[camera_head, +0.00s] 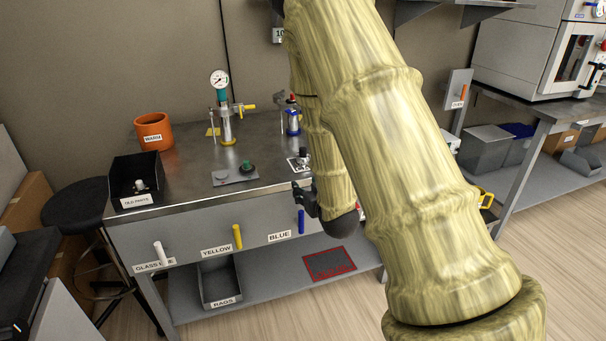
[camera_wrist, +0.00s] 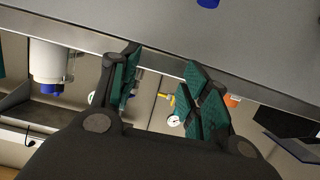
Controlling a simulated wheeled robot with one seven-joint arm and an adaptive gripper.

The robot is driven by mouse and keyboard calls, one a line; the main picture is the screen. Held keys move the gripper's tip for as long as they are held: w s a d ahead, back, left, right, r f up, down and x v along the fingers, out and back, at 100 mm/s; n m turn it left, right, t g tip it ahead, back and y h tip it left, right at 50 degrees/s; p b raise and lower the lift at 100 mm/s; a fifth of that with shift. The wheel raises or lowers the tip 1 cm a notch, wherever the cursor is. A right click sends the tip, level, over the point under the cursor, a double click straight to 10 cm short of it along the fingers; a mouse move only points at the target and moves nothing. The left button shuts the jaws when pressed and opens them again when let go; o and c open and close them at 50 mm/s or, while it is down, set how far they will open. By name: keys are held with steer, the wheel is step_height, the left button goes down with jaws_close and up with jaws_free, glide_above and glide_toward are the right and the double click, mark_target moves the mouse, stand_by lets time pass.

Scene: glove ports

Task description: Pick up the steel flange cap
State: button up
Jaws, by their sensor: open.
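I cannot make out a steel flange cap for certain. A small silver part stands in the black OLD PARTS bin (camera_head: 133,182) at the bench's left. A flat grey plate (camera_head: 235,176) nearer the middle carries a small grey piece (camera_head: 220,175) and a green knob (camera_head: 246,166). My gripper (camera_head: 306,199) is at the bench's front edge, near the blue lever, partly hidden by my arm. In the wrist view my gripper (camera_wrist: 161,58) is open, with nothing between its teal-padded fingers; the bench edge lies beyond.
On the steel bench (camera_head: 185,182) stand a gauge assembly (camera_head: 226,110), an orange pot (camera_head: 153,132) and a blue-bodied fitting (camera_head: 293,120). White, yellow and blue levers (camera_head: 301,222) stick out from its front. A RAGS bin (camera_head: 220,284) sits below. A black stool (camera_head: 75,202) is at left.

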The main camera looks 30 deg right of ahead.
mark_target(304, 149)
steer(key=w+d+r+t+b, duration=0.1)
steer(key=w+d+r+b, duration=0.1)
steer(key=w+d+r+t+b, duration=0.1)
steer(key=w+r+b, duration=0.1)
steer(key=w, duration=0.1)
steer(key=w+d+r+t+h+b, duration=0.1)
steer(key=w+d+r+b, duration=0.1)
steer(key=shift+w+d, duration=0.3)
steer(key=shift+w, duration=0.05)
steer(key=x, duration=0.1)
steer(key=b+x, duration=0.1)
steer(key=x, duration=0.3)
steer(key=shift+f, duration=0.35)
steer(key=shift+w+b, duration=0.2)
steer(key=shift+b, duration=0.1)
steer(key=shift+r, duration=0.1)
steer(key=c, duration=0.8)
steer(key=shift+d, duration=0.1)
